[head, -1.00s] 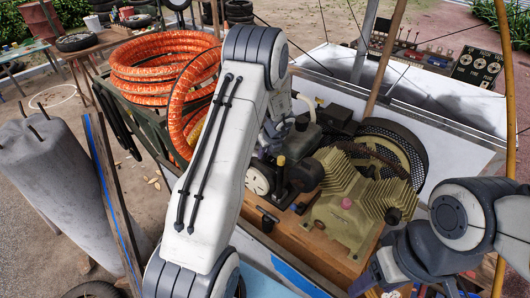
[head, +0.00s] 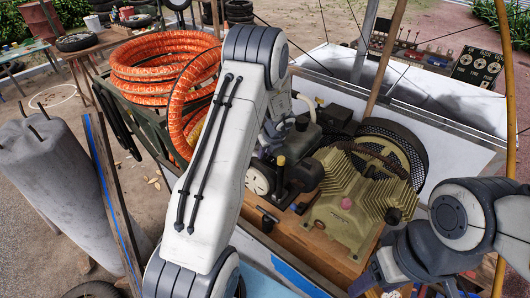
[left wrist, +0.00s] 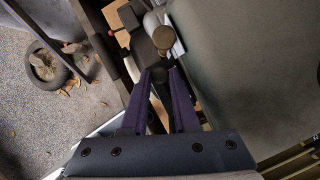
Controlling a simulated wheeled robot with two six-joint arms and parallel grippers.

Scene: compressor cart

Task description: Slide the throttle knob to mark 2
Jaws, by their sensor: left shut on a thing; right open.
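A round brown cap (left wrist: 163,37) shows just beyond the fingertips. In the head view, my left arm covers most of the left gripper and the knob, beside the engine (head: 284,172). The throttle scale and mark 2 cannot be made out. My right gripper (head: 380,286) is open and empty at the bottom edge of the head view, partly cut off, in front of the compressor.
The olive finned compressor pump (head: 352,205) and its belt wheel (head: 400,150) stand right of the engine on a wooden deck (head: 290,240). Coiled orange hose (head: 150,70) lies behind on the left. A gauge panel (head: 478,67) is at back right.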

